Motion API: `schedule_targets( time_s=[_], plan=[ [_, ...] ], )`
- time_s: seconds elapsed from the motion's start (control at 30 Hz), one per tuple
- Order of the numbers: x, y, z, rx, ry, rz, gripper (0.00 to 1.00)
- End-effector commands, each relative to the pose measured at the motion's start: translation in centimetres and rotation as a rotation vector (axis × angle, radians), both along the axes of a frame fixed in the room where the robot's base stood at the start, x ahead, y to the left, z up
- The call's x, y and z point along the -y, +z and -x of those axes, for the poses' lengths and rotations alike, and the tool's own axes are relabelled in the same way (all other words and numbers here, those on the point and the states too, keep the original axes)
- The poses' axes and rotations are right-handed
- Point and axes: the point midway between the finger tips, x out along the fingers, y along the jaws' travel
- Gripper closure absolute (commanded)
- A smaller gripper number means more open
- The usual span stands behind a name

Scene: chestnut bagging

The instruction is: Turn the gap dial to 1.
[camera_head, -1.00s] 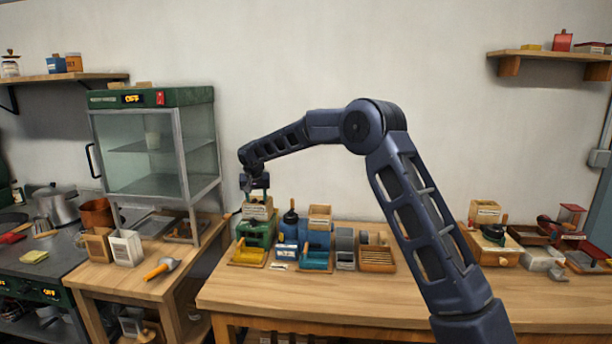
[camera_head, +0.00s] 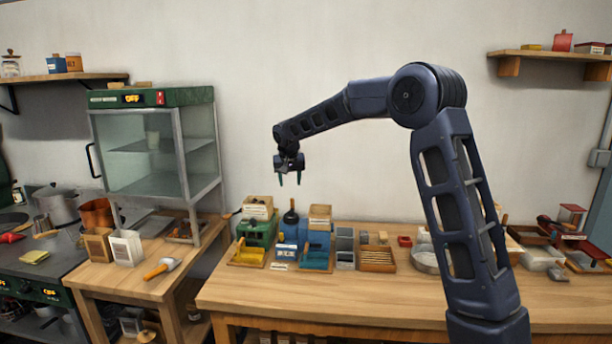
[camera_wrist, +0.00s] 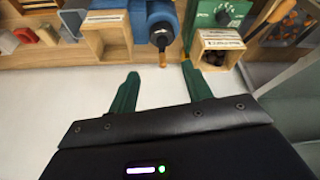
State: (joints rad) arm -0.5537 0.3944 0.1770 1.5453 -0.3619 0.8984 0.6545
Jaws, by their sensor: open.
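My gripper (camera_head: 289,180) is open and empty, raised in the air above the back of the wooden table. Its two green fingers also show apart in the wrist view (camera_wrist: 160,72), with nothing between them. A green machine (camera_head: 260,232) stands below and to the left of the gripper on the table. In the wrist view a round dark dial with pale marks (camera_wrist: 222,14) shows on the green machine's face, beyond the fingertips. Its numbers are too small to read. A blue machine (camera_head: 319,241) with a black knob (camera_wrist: 161,37) stands beside the green one.
Wooden boxes top both machines. Grey bins (camera_head: 345,240) and a slatted wooden tray (camera_head: 377,265) stand to the right, then a round metal pan (camera_head: 425,261). A glass cabinet (camera_head: 155,150) rises at left. The table front (camera_head: 320,295) is clear.

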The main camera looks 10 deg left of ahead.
Motion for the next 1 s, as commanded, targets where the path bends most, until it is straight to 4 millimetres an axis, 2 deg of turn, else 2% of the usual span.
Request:
schedule_targets(
  time_s=[0.2, 0.5, 1.0],
  plan=[
    [3.2, 1.5, 0.6, 0.003, -0.010, 0.006, 0.50],
    [5.9, 2.7, 1.4, 0.002, -0.018, 0.011, 0.50],
    [6.1, 2.8, 1.5, 0.000, -0.023, 0.011, 0.50]
  ],
)
